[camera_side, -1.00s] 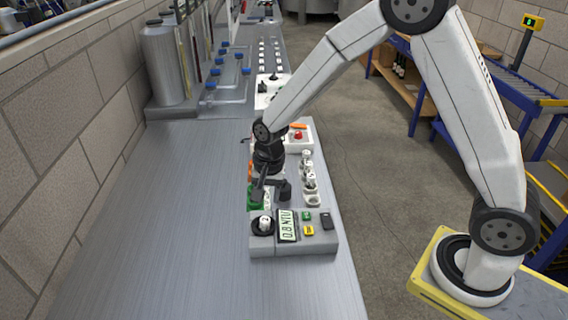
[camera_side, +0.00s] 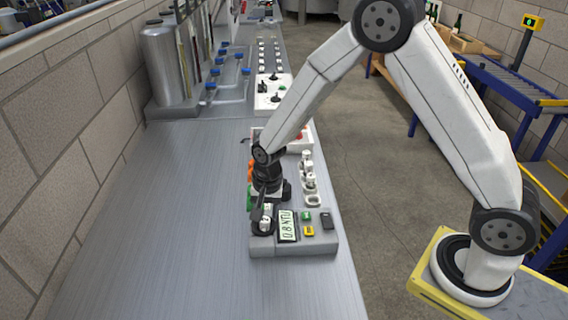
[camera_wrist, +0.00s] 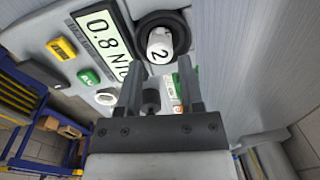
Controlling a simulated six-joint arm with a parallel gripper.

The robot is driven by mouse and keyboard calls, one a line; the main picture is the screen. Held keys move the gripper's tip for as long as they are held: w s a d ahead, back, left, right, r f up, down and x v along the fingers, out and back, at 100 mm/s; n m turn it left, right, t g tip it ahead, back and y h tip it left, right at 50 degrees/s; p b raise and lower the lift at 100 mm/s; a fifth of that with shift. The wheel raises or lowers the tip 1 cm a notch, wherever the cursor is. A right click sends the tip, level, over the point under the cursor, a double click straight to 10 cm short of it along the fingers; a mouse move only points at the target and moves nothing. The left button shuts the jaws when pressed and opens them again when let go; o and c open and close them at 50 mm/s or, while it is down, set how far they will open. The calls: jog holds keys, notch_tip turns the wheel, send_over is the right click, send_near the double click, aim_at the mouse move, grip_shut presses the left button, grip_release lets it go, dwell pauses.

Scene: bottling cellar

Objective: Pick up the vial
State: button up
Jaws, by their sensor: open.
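The vial (camera_wrist: 160,45), white with a black "2" on its cap, stands in the round black socket (camera_wrist: 178,22) of the grey turbidity meter (camera_side: 320,243). In the side view the vial (camera_side: 265,213) is partly covered by my finger. My gripper (camera_wrist: 159,68) is open, with its two fingers pointing at the vial. In the wrist view the vial's cap lies just beyond the gap between the fingertips. In the side view my gripper (camera_side: 271,202) is low, right at the socket; I cannot tell whether a finger touches the vial.
The meter's display (camera_side: 287,226) reads 0.8 NTU, with green and yellow buttons beside it. A white rack (camera_side: 313,201) with several white-capped vials stands behind the meter. A panel with knobs (camera_side: 272,100) is farther back. The bench (camera_side: 170,230) to the left is clear.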

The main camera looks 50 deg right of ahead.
aim_at(265, 227)
jog(key=shift+a+f, duration=0.1)
jog(key=shift+f, duration=1.2)
grip_shut()
